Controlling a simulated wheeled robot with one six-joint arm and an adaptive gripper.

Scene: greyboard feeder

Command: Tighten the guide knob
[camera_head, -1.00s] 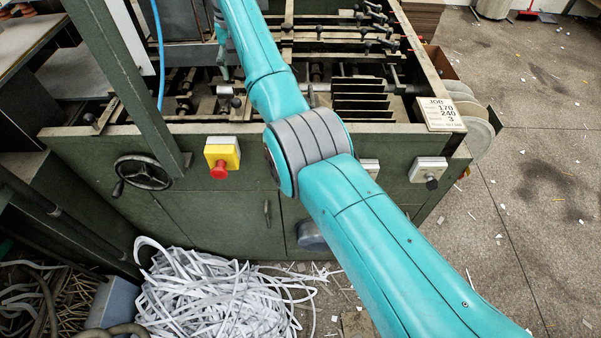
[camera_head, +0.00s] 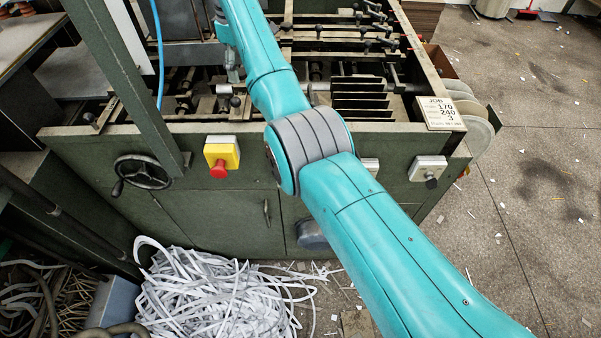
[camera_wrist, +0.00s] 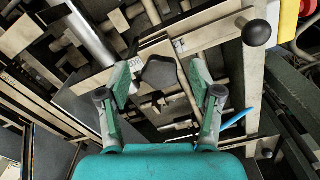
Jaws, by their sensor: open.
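The guide knob, a dark lobed knob (camera_wrist: 159,72), sits on a pale metal bar near the middle of the wrist view. My gripper (camera_wrist: 160,84) is open, with one finger to the left of the knob and one to the right. Gaps show between the knob and both fingers, and the jaws hold nothing. I cannot tell how far the knob lies below the fingertips. In the head view my gripper and the knob cannot be made out behind my arm and among the machine parts.
A black ball handle (camera_wrist: 257,32) stands right of my gripper. The green machine (camera_head: 235,210) carries rods, bars and several small knobs. On its front are a yellow box with a red button (camera_head: 219,170) and a handwheel (camera_head: 143,172). Paper strips (camera_head: 215,295) lie heaped below.

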